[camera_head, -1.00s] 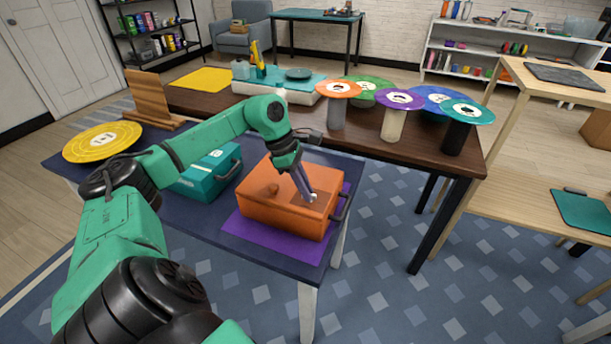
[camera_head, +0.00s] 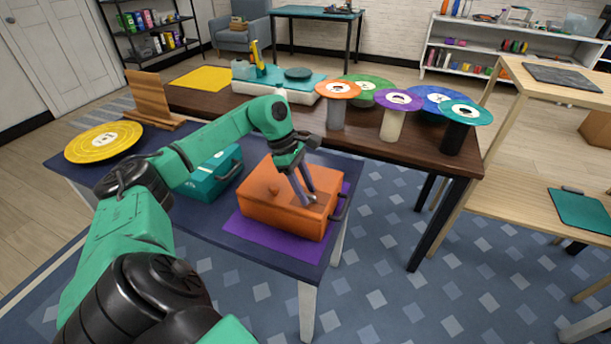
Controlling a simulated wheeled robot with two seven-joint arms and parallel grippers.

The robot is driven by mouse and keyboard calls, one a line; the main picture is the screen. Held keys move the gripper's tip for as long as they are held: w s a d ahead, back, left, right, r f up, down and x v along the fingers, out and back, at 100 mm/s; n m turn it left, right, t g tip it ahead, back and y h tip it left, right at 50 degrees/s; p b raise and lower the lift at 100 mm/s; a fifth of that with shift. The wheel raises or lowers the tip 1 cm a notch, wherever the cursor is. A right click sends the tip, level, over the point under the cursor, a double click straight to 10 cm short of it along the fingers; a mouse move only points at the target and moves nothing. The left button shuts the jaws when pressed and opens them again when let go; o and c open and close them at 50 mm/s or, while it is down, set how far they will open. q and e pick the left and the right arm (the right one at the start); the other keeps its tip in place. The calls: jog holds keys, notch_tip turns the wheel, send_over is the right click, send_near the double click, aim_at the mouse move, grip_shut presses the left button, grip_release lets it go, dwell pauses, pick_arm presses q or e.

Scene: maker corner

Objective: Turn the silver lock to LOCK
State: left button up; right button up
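An orange box (camera_head: 283,216) with a black handle on its right side sits on a purple mat (camera_head: 252,234). A small silver lock (camera_head: 312,198) shows on the right part of its lid, partly covered by my fingers. The lock's lettering and pointing direction are too small to read. My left gripper (camera_head: 306,196) points down at the lid beside the lock, with its two fingers apart. I cannot tell whether a finger touches the lock. My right gripper is out of view.
A teal box (camera_head: 211,177) stands left of the orange box on the dark blue table, with a yellow disc (camera_head: 103,142) farther left. Behind, a brown table (camera_head: 365,143) holds several spools topped by coloured discs.

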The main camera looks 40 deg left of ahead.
pick_arm(q)
jog(key=p+v, duration=0.1)
jog(key=v, duration=1.3)
jog(key=shift+r, duration=0.2)
jog(key=shift+s+a, duration=0.1)
jog(key=shift+a, duration=0.05)
